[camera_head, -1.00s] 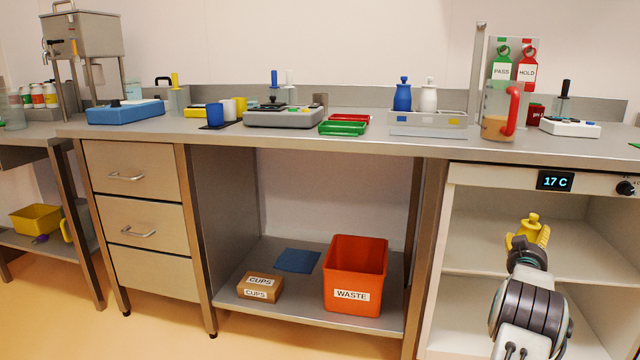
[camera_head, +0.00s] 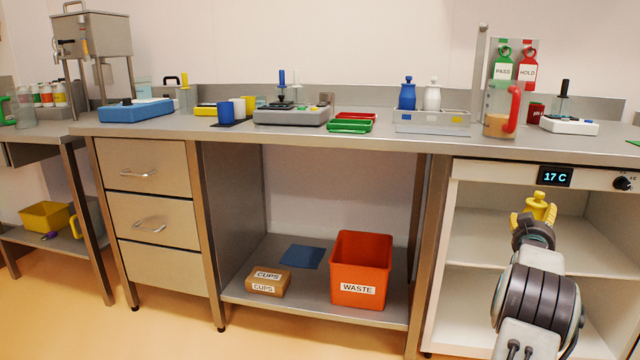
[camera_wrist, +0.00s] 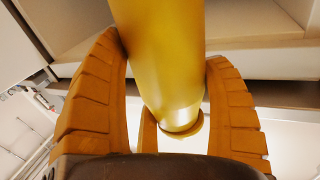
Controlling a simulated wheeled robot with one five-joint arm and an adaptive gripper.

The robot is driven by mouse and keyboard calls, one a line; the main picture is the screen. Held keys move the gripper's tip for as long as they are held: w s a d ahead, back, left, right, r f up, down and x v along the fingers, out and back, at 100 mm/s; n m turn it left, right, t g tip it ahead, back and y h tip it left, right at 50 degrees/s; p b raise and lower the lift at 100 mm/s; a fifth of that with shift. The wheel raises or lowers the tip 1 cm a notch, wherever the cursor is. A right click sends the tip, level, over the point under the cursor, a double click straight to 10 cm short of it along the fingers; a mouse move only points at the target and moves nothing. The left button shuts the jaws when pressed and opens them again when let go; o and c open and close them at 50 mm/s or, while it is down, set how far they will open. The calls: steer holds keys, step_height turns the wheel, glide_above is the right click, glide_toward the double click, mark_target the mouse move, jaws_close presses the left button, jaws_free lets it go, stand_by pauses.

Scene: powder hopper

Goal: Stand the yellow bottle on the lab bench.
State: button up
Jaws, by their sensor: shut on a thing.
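The yellow bottle (camera_head: 540,204) is in my gripper (camera_head: 535,219), in front of the open white cabinet at the right of the head view. The bottle is below the height of the lab bench (camera_head: 380,140), whose grey top runs across the head view. My arm hides part of the cabinet and the lower part of the bottle in the head view.
A jug with a red handle (camera_head: 502,112) stands on the bench above the cabinet. A grey rack (camera_head: 431,124) holds a blue and a white bottle. A white device (camera_head: 569,127) stands farther right. Bare bench top shows along the front edge. An orange waste bin (camera_head: 361,270) is below.

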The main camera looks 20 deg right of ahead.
steer(key=shift+s+a+r, duration=0.1)
steer(key=shift+s+a, duration=0.2)
steer(key=shift+a, duration=0.1)
steer(key=s+a+f, duration=0.2)
steer(key=a+f, duration=0.3)
steer(key=a, duration=0.2)
steer(key=w+a+f+n+t+y+p, duration=0.1)
steer(key=w+a+f+n+t+y, duration=0.15)
steer(key=a+f, duration=0.45)
steer(key=w+a+f+n+t+y, duration=0.1)
steer(key=w+a+f, duration=0.25)
steer(key=a, duration=0.65)
steer(key=w+a+f+n+t+y+p, duration=0.15)
steer(key=w+a+f, duration=0.3)
steer(key=a, duration=0.45)
steer(key=w+a+f+n+t+y+p, duration=0.1)
steer(key=w+a+f+n+y, duration=0.15)
steer(key=a, duration=0.75)
steer(key=w+a+f+n+t+y, duration=0.15)
steer(key=a+y, duration=0.25)
steer(key=a, duration=0.5)
steer(key=w+a+f+n+t+y+p, duration=0.1)
steer(key=a+n+y, duration=0.25)
steer(key=a, duration=0.65)
step_height(320, 180, up, 38)
steer(key=p, duration=3.7)
steer(key=shift+a+m, duration=0.15)
steer(key=shift+m, duration=0.2)
steer(key=shift+s+p, duration=0.1)
steer(key=shift+p, duration=0.2)
